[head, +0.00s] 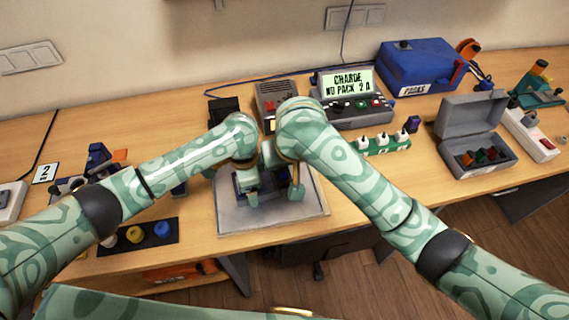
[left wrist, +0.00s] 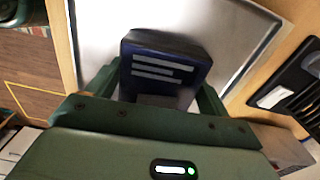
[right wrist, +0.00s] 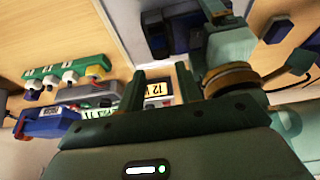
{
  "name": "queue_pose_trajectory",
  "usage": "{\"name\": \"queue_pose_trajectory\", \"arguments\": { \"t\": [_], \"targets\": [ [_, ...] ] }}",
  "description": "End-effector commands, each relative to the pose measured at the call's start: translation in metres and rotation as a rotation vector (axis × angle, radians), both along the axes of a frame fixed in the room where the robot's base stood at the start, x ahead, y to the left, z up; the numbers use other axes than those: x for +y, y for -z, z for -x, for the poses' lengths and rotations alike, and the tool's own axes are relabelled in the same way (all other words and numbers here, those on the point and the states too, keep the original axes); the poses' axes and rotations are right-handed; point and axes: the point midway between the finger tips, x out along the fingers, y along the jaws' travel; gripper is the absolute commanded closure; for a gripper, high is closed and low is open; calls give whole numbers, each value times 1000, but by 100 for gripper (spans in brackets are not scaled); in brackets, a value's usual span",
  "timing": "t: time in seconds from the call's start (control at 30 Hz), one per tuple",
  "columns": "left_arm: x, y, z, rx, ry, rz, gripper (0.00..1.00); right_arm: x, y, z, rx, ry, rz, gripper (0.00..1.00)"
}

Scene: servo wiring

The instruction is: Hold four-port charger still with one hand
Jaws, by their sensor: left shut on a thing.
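My left gripper (head: 272,188) is shut on a dark blue box (left wrist: 165,68) with pale label lines, low over a metal tray (head: 230,219); its fingers lie along both sides of the box. A grey unit (head: 352,112) with a lit screen reading "CHARGE NO PACK 2 A" stands at the back; it looks like the charger, but its ports are not clear. Neither gripper appears to touch it. My right gripper (right wrist: 160,88) is open and empty, with its fingers apart in front of a lit "12" display. In the head view it is mostly hidden behind my wrists.
A green strip (head: 388,145) with several white knobs or plugs lies in front of the grey unit. An open grey case (head: 472,120) and a blue pack box (head: 425,68) stand right. A dark mat with coloured caps (head: 120,240) lies left. Bare bench shows at the right front.

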Motion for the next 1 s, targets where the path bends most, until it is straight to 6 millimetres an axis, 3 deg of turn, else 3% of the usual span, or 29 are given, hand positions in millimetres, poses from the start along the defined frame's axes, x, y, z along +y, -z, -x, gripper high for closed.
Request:
{"name": "queue_pose_trajectory", "arguments": {
  "t": [0.1,0.3,0.73,0.87,0.93,0.97,1.0],
  "targets": [
    [0,-1,0,-1,0,1,51,2,24,-9,1,2,5,65],
    [0,-1,0,-1,0,1,51,8,53,-20,3,0,1,65],
    [0,-1,0,-1,0,1,51,10,65,-25,1,-2,-1,65],
    [0,-1,0,-1,0,1,51,10,65,-25,1,-2,-1,99],
    [0,-1,0,-1,0,1,51,10,65,-25,1,-2,-1,99],
    [0,-1,0,-1,0,1,51,10,65,-25,1,-2,-1,86],
    [0,-1,0,-1,0,1,51,10,65,-25,1,-2,-1,97]
  ]
}}
